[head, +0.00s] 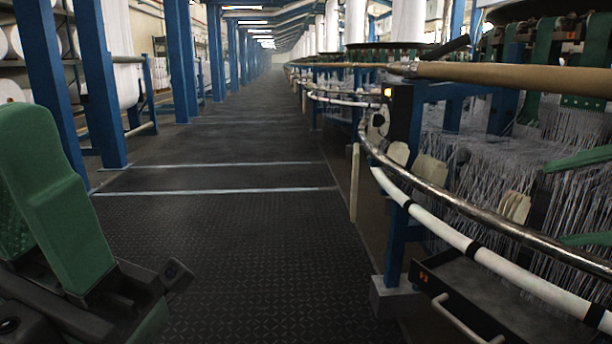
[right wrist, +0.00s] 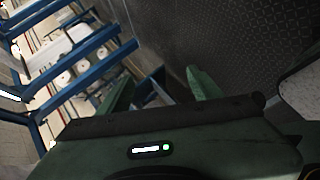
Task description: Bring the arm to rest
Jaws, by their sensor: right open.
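My right gripper (head: 572,200) comes in from the right edge of the head view, with two green fingers set well apart in front of the loom's white threads. In the right wrist view its fingers (right wrist: 160,94) are spread, with nothing between them. It is open and empty. The green and black parts at the lower left of the head view belong to my left arm (head: 62,195). I see no left fingertips there.
The circular loom (head: 470,207) fills the right side, with a curved metal rail and a white hose. A dark drawer (head: 470,295) with a handle sits low. Blue posts (head: 100,90) and white rolls line the left. The dark patterned aisle floor (head: 225,235) is clear.

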